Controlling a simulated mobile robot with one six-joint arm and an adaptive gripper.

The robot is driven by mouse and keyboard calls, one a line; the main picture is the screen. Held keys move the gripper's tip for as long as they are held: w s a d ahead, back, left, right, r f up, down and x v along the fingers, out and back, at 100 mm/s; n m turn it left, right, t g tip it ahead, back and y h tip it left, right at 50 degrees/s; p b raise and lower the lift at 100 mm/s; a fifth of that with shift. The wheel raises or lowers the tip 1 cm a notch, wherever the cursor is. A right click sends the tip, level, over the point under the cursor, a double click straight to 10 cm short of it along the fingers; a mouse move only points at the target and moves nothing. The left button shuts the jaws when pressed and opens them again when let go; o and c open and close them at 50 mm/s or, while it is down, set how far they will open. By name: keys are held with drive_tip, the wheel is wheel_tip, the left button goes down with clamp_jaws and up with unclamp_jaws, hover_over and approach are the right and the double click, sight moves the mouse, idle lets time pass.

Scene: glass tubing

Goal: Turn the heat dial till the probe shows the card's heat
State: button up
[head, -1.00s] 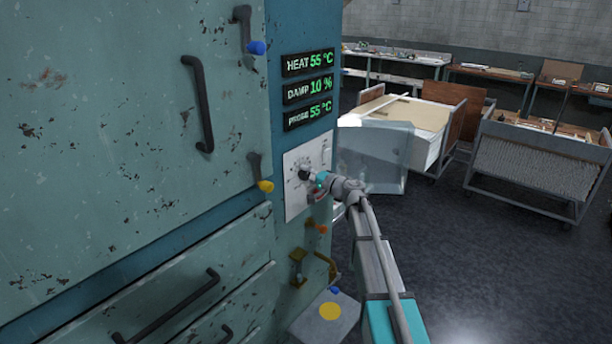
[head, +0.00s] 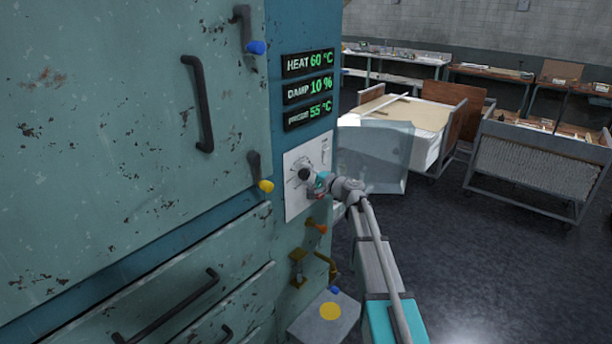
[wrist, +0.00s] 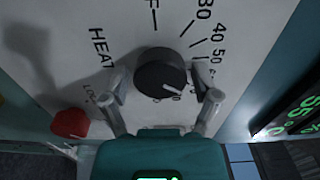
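The black heat dial (head: 304,174) is on a white panel (head: 295,206) on the blue cabinet front. In the wrist view the dial (wrist: 160,75) has a white pointer mark facing down and right, with printed numbers around it. The heat display (head: 308,63) reads 60 °C and the probe display (head: 308,115) reads 55 °C. I see no readable card.
The damp display (head: 308,89) reads 10 %. A red knob (wrist: 70,123) is left of the dial in the wrist view. Cabinet handles (head: 199,104) and latches stick out at left. A clear panel (head: 375,155) stands right of the cabinet. Floor at the right is open.

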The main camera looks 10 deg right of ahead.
drive_tip(key=shift+s, duration=0.1)
idle(0.4)
drive_tip(key=v, duration=1.2)
drive_tip(key=shift+a, duration=0.1)
drive_tip(key=s+a+f+n+g+h, duration=0.2)
drive_tip(key=s+a+f+n+g, duration=0.15)
drive_tip(key=s+f, duration=0.35)
drive_tip(key=s+a+f+n+g+h, duration=0.35)
drive_tip(key=s+f+g, duration=0.2)
drive_tip(key=s, duration=0.25)
drive_tip(key=s+d+f+g+h, duration=0.2)
drive_tip(key=s+f+h, duration=0.1)
drive_tip(key=s, duration=0.4)
drive_tip(key=s+d+f+n+g+h, duration=0.1)
drive_tip(key=s+d+f+h, duration=0.2)
drive_tip(key=s, duration=0.4)
drive_tip(key=shift+s+n+g+h, duration=0.3)
drive_tip(key=shift+s+g+h, duration=0.1)
drive_tip(key=shift+h, duration=0.25)
drive_tip(key=shift+d, duration=0.1)
idle(2.5)
